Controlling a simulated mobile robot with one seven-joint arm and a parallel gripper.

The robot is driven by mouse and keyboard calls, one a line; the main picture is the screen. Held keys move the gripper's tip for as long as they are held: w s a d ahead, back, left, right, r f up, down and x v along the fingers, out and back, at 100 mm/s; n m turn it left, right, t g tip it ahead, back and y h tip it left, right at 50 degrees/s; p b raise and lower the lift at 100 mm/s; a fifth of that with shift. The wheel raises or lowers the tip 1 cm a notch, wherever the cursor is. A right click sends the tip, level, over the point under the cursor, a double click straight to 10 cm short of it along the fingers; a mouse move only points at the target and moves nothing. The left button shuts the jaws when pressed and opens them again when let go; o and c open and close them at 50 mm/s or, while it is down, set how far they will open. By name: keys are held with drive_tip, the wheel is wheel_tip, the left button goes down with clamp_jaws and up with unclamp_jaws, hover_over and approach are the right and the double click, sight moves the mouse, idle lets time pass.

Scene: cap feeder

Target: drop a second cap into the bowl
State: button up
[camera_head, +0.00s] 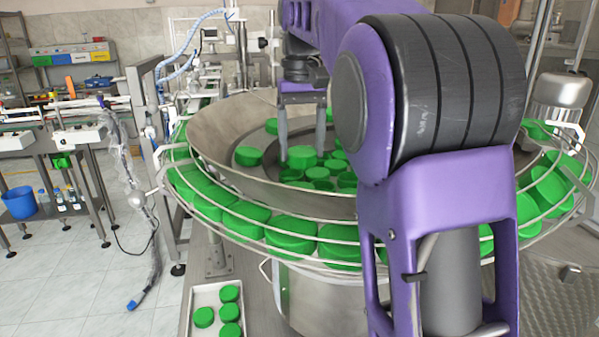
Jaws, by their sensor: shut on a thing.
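The steel feeder bowl (225,135) stands in the middle with several green caps lying inside it. My gripper (301,157) points down inside the bowl's outline, its two grey fingers on either side of a green cap (301,154). The fingers are shut on that cap. It shows just above or among the other caps, and I cannot tell whether it touches them. Another green cap (248,156) lies apart on the bowl's left inner surface. My purple arm hides the right part of the bowl.
A ring track with wire rails (235,233) full of green caps runs around the bowl. A white tray (196,299) with several green caps sits at the front left.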

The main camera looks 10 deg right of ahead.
sight(302, 151)
drive_tip(key=shift+f, duration=2.45)
drive_tip(key=shift+f, duration=0.1)
drive_tip(key=shift+f, duration=0.4)
drive_tip(key=o, duration=1.3)
wheel_tip(302, 151, up, 13)
drive_tip(key=shift+r, duration=0.1)
